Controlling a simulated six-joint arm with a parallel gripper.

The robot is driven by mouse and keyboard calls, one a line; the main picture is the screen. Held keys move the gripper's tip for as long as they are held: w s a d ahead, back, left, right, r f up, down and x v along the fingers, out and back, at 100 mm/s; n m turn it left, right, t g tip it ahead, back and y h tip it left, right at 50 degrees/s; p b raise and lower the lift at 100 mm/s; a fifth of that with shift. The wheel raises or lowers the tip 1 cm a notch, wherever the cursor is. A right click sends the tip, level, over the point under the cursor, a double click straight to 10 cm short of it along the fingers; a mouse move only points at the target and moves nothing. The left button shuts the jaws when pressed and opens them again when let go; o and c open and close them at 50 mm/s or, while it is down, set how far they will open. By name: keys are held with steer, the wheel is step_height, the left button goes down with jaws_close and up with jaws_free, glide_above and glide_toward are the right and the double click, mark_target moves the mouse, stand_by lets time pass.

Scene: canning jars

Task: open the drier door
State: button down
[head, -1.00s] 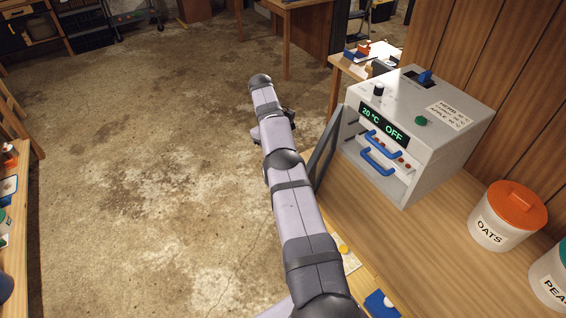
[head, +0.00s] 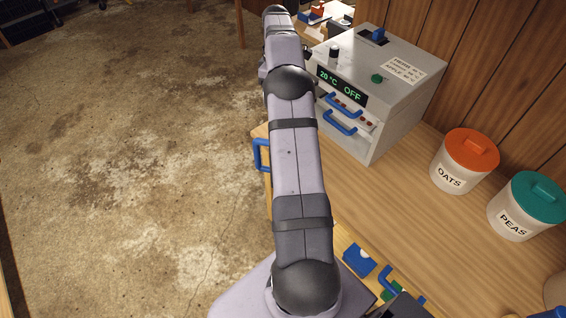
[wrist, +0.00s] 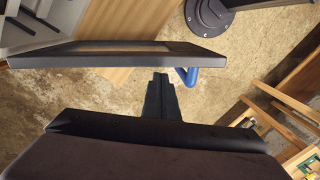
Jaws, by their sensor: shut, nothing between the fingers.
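The drier (head: 375,125) is a white box on the bench, its display reading 20 °C OFF. Its front is uncovered, showing two inner trays with blue handles (head: 341,123). In the wrist view the drier door (wrist: 30,62), a dark-framed panel with a window, stands swung out from the drier, seen nearly edge-on. The arm hides the gripper in the head view.
An orange-lidded OATS jar (head: 462,165) and a teal-lidded PEAS jar (head: 525,208) stand right of the drier. A blue handle (head: 259,155) sticks out at the bench's front edge. A blue item (head: 359,260) lies near the front. The floor at left is open.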

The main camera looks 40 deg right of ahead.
steer(key=s+a+f+t+b, duration=0.1)
steer(key=s+b, duration=0.3)
steer(key=s, duration=0.4)
steer(key=s+f+n+t+y+b, duration=0.1)
steer(key=s+f+t+b, duration=0.2)
steer(key=s, duration=0.6)
steer(key=shift+s+a+b, duration=0.15)
steer(key=shift+a+b, duration=0.2)
steer(key=shift+b, duration=0.3)
steer(key=shift+f, duration=0.2)
steer(key=w+a+f+p, duration=0.4)
steer(key=w+f+p, duration=0.2)
steer(key=f, duration=0.3)
steer(key=shift+w+a, duration=0.15)
steer(key=shift+w, duration=0.05)
